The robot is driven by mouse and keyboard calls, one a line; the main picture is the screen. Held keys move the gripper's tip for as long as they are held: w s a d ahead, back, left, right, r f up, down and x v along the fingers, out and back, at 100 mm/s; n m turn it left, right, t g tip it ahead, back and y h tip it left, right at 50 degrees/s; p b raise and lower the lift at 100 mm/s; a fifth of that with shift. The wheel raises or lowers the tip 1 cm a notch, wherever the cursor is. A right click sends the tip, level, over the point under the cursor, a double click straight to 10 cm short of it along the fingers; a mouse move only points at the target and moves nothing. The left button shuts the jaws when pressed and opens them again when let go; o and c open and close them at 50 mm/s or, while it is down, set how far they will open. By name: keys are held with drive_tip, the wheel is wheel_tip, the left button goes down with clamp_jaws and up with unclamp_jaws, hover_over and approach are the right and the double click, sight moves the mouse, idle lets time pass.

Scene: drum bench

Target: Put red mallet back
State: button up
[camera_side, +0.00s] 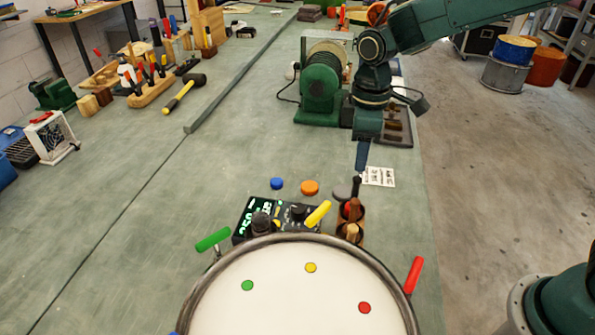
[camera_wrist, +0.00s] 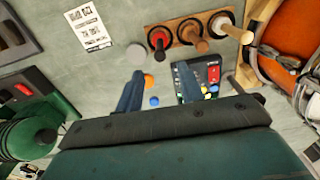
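A wooden rack (camera_wrist: 181,37) stands near the drum with several mallets upright in it. In the wrist view the leftmost is a dark mallet with a red ring (camera_wrist: 158,41). Beside it are a brown mallet (camera_wrist: 192,33) and a paler one (camera_wrist: 228,28). In the side view the black-topped mallet (camera_side: 356,185) stands at the rack's far end. My gripper (camera_side: 362,160) points down above the bench behind the rack. Its fingers, also in the wrist view (camera_wrist: 158,90), are apart with nothing held between them.
The white drum head (camera_side: 290,300) fills the front, with green, yellow and red handles at its rim. A black electronic box (camera_side: 282,217) and blue, orange (camera_side: 310,187) and grey discs lie beside the rack. A printed card (camera_side: 379,176) and a green machine (camera_side: 320,85) are behind.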

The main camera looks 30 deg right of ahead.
drive_tip(key=s+d+r+m+t, duration=0.2)
drive_tip(key=s+d+r+m, duration=0.25)
drive_tip(key=s+r, duration=0.55)
drive_tip(key=s+d+m+t, duration=0.1)
drive_tip(key=s+d+m, duration=0.1)
drive_tip(key=s, duration=0.5)
drive_tip(key=s+d+r+m+t, duration=0.1)
drive_tip(key=s+d+m+t, duration=0.1)
drive_tip(key=s, duration=0.4)
drive_tip(key=shift+s+d+t, duration=0.3)
drive_tip(key=shift+s+d, duration=0.1)
drive_tip(key=shift+r+m, duration=0.1)
drive_tip(key=shift+m, duration=0.15)
